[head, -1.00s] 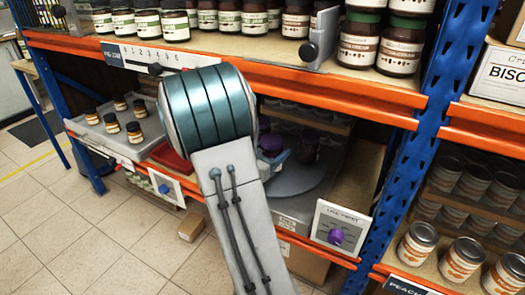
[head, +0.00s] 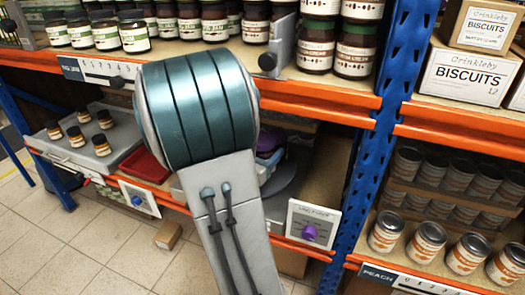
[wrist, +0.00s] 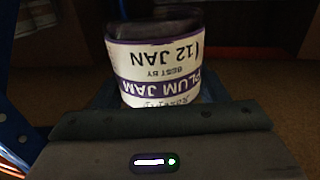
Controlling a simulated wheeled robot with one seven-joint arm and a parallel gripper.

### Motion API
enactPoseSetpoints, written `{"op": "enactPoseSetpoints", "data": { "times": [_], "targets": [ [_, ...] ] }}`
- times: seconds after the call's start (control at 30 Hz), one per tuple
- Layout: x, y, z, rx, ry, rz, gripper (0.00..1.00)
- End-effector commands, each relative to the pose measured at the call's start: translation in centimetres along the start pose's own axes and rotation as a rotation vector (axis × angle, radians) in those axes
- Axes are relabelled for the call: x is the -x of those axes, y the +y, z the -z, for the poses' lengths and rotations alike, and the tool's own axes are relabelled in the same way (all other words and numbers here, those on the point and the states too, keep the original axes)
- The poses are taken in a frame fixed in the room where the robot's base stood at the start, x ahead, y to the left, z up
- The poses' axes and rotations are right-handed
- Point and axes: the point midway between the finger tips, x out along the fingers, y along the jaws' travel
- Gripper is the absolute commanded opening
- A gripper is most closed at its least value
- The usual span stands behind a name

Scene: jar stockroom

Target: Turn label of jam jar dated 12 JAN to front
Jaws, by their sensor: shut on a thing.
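The jam jar (wrist: 155,75) shows in the wrist view with a white and purple label reading PLUM JAM, BEST BY 12 JAN, upside down in that picture. The printed side faces my wrist camera. My gripper (wrist: 158,106) is shut on this jar; its grey edge crosses the jar's lower part in the picture. In the head view my arm hides the gripper and most of what it holds. A purple lid (head: 270,140) shows just right of my arm, above a grey round platform (head: 284,180); I cannot tell whether it belongs to the held jar.
A white card with a purple dot (head: 310,233) hangs on the shelf front. A red tray (head: 147,170) and a grey tray with several small jars (head: 112,158) lie left of my arm. An orange beam and jars are above; a blue post (head: 372,165) stands right.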

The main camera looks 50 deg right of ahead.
Motion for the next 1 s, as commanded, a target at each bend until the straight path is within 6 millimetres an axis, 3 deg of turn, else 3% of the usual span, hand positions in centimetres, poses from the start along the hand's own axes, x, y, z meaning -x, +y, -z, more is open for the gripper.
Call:
{"op": "enactPoseSetpoints", "data": {
  "times": [0.37,0.7,1.0],
  "targets": [
    [-0.8,-3.8,-0.6,0.006,-0.011,-0.005,0.15],
    [-1.2,-8.2,-3.2,0.007,-0.012,-0.008,0.15],
    [-1.0,-10.7,-6.0,0.004,-0.002,-0.003,0.15]
  ]
}}
